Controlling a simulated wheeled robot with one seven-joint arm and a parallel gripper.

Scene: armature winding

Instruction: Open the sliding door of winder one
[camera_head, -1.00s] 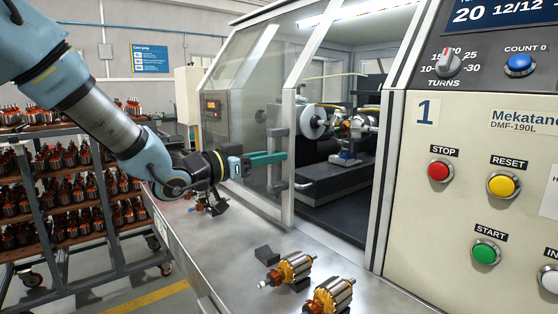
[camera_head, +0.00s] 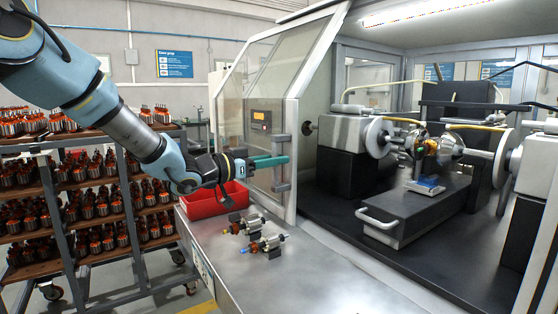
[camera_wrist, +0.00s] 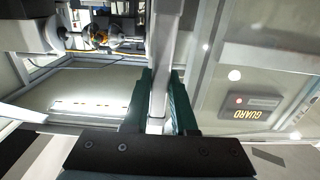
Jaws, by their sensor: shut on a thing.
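The sliding door (camera_head: 271,100) of the winder is a clear panel in a pale metal frame, standing at the left of the opening. Its upright grey handle (camera_head: 281,178) is on the door's front edge. My gripper (camera_head: 284,161) has green fingers and is shut on this handle. In the wrist view, the two green fingers of my gripper (camera_wrist: 160,90) lie on either side of the pale handle bar (camera_wrist: 165,45). The opening to the right of the door is wide, and the winder's spindles and wound armature (camera_head: 428,146) show inside. The number plate is out of view.
A steel bench (camera_head: 290,275) runs below my arm, with two armatures (camera_head: 262,243) on supports and a red bin (camera_head: 212,200) behind them. A rack (camera_head: 70,180) full of armatures stands at the left. A grey carriage with a handle (camera_head: 376,218) sits inside the winder.

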